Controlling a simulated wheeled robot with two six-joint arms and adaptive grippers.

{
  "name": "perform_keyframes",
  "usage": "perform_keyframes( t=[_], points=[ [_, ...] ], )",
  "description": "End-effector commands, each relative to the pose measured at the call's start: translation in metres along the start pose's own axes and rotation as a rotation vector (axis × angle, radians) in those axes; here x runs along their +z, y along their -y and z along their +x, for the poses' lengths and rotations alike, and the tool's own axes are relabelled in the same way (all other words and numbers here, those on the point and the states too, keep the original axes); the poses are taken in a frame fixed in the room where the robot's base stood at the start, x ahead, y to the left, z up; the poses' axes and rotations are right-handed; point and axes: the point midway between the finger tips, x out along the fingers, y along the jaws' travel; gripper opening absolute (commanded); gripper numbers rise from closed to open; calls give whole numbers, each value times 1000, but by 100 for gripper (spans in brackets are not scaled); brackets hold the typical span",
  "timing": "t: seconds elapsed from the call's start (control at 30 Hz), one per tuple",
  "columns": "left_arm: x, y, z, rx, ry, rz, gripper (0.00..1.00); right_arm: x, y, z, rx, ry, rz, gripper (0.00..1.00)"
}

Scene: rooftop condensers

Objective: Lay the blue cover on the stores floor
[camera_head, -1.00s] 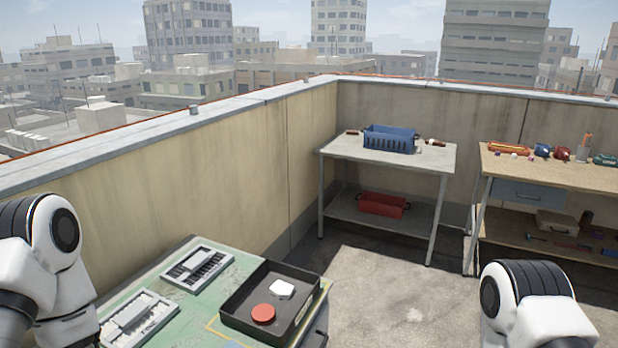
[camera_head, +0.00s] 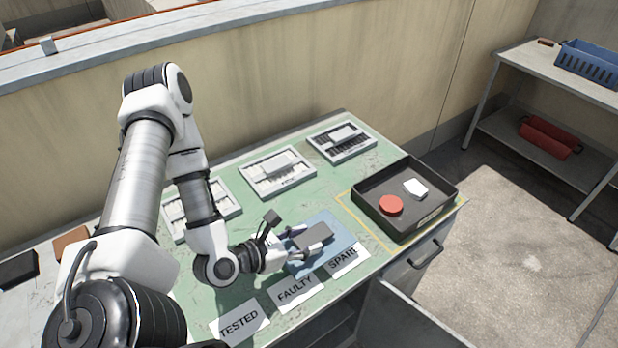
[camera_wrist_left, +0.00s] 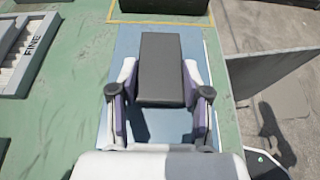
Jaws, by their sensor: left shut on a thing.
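My left gripper (camera_head: 304,240) is shut on a dark grey flat block (camera_head: 315,236) over a blue flat sheet (camera_head: 345,240) on the green bench. In the left wrist view the fingers (camera_wrist_left: 160,72) lie along both sides of the block (camera_wrist_left: 161,68), with the blue sheet (camera_wrist_left: 122,50) below. I cannot tell whether the block touches the sheet. That sheet is the only flat blue piece in view; I cannot tell if it is the blue cover. No place marked as the stores shows. My right gripper is out of view.
A black tray (camera_head: 363,212) with a red disc (camera_head: 391,205) and a white piece (camera_head: 415,188) stands at the bench's right end. Several pale sorting trays line the back. Labels TESTED (camera_head: 240,324), FAULTY and SPARE lie in front. A grey panel (camera_head: 405,318) juts out below.

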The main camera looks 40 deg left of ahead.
Motion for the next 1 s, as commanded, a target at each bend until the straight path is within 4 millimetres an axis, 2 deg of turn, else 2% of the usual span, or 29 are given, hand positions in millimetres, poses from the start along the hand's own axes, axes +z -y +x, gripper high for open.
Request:
perform_keyframes(
  t=[0.03,0.23,0.47,0.8,1.0],
  points=[
    [-3,-7,7,7,9,-1,6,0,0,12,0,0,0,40],
    [-2,-29,22,23,5,5,6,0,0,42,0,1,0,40],
    [2,-36,32,1,14,-8,6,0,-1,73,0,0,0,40],
    [18,-100,80,-1,3,4,6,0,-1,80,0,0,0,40],
    [22,-120,96,-1,3,2,6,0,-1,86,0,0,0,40]
  ],
)
